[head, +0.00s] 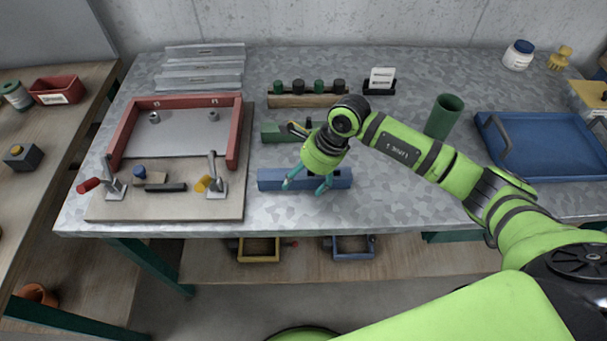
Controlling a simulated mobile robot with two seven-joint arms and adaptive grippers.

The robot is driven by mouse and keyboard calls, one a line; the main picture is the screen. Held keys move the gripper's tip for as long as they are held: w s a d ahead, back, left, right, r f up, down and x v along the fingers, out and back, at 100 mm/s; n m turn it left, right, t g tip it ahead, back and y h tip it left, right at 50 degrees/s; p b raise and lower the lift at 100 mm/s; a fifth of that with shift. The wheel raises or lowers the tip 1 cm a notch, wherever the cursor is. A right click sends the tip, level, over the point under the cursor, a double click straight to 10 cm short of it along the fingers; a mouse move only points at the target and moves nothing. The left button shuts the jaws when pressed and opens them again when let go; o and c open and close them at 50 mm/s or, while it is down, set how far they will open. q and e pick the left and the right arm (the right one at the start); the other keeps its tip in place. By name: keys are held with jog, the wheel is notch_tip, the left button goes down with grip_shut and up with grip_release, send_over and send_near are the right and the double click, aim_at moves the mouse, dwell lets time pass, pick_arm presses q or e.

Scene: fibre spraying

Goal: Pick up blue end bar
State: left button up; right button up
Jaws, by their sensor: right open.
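The blue end bar (270,179) lies on the metal-topped table, near its front edge and left of the middle. My right gripper (306,187) reaches in from the right and is over the bar. Its teal fingers are spread apart, one on each side of the bar's middle part, and point down toward the front. I cannot tell whether the fingers touch the bar. The gripper and wrist hide part of the bar's middle. My left gripper does not show.
A green bar (274,132) lies just behind the blue one. A wooden fixture (228,205) with red rails and clamps stands left. A wooden rack (287,101) with several plugs is behind. A green cup (444,117) and blue tray (560,150) stand right.

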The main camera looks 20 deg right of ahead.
grip_shut()
jog(key=shift+r, duration=0.1)
